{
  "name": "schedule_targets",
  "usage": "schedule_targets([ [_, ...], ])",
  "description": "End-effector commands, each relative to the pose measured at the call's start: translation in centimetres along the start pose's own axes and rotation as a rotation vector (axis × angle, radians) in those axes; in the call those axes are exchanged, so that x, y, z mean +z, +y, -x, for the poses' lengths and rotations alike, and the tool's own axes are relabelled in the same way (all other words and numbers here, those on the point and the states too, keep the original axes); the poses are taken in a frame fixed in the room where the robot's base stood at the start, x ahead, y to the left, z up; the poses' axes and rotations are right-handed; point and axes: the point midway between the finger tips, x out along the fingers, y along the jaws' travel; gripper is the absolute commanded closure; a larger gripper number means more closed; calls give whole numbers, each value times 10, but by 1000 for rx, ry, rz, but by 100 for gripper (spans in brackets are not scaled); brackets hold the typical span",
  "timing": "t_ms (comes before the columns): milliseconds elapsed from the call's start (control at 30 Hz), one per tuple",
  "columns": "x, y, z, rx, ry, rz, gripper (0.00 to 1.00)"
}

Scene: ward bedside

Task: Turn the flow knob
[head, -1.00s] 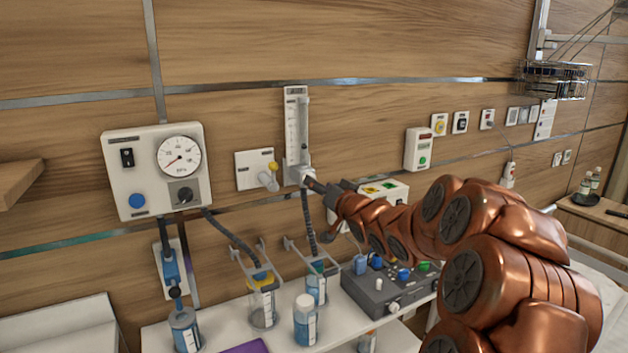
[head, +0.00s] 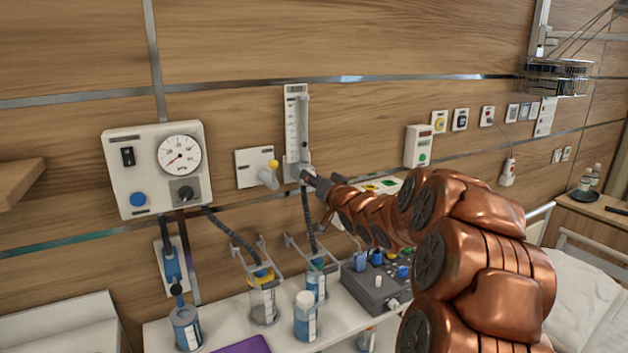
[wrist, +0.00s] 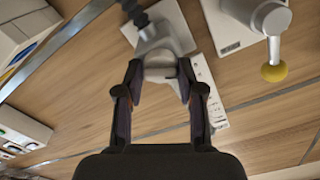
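The flowmeter (head: 297,125) is a tall clear tube on a white wall plate, with a pale flow knob at its lower end. In the head view my gripper (head: 306,177) is at that lower end and largely hides the knob. In the wrist view the pale round flow knob (wrist: 160,66) sits between the two dark fingertips of my gripper (wrist: 160,70). One finger is on each side, and both appear to touch it. The flowmeter's scale (wrist: 204,85) runs away beyond the right finger. Exact contact is hard to see.
A wall outlet with a yellow-tipped fitting (head: 268,176) is close left of the flowmeter; its yellow tip also shows in the wrist view (wrist: 274,73). A gauge panel (head: 157,170) hangs further left. Bottles and a grey control box (head: 376,290) stand on the shelf below.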

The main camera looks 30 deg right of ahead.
Motion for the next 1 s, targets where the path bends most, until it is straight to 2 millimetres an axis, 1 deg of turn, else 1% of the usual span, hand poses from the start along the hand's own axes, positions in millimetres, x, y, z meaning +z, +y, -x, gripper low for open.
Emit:
schedule_targets([
  [33,0,0,0,0,0,0,70],
  [300,0,0,0,1,0,0,99],
  [600,0,0,0,1,-1,58,99],
  [800,0,0,0,1,-1,58,99],
  [833,0,0,0,1,-1,58,63],
  [1000,0,0,0,1,-1,58,45],
])
